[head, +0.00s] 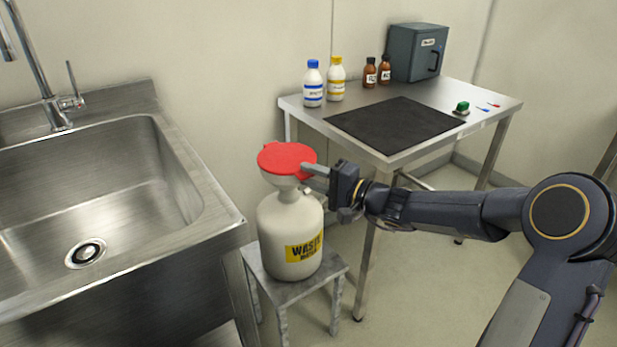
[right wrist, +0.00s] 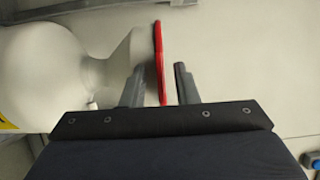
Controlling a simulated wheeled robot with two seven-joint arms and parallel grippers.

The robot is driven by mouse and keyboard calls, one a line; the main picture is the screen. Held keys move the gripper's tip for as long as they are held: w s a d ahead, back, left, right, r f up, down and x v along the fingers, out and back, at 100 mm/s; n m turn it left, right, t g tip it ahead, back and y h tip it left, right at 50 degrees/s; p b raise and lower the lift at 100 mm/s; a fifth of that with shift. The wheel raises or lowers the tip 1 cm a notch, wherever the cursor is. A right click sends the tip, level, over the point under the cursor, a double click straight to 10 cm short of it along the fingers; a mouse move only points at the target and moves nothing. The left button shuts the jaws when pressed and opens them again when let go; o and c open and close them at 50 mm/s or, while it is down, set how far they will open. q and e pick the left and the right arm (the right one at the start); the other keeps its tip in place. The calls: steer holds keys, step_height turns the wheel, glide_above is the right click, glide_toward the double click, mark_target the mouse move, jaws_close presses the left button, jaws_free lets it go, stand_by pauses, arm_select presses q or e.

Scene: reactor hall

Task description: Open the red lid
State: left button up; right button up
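The red lid (head: 286,158) lies flat and closed on the white funnel (head: 284,181) at the top of the cream waste bottle (head: 290,235). My right gripper (head: 308,172) is at the lid's right side. In the right wrist view the red lid (right wrist: 158,45) shows edge-on between the two fingers of my right gripper (right wrist: 160,68). One finger is on the funnel side and the other is on the outer side, with a visible gap to the lid on the outer side. The gripper is open. My left gripper is not in view.
The bottle stands on a small metal stool (head: 327,277) between a steel sink (head: 215,215) and a steel table (head: 480,95). The table bears a black mat (head: 395,125), several bottles, a grey box (head: 417,52) and a green-topped item (head: 462,108).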

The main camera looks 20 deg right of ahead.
steer(key=shift+w+a, duration=0.35)
steer(key=shift+c, duration=0.5)
jaws_close()
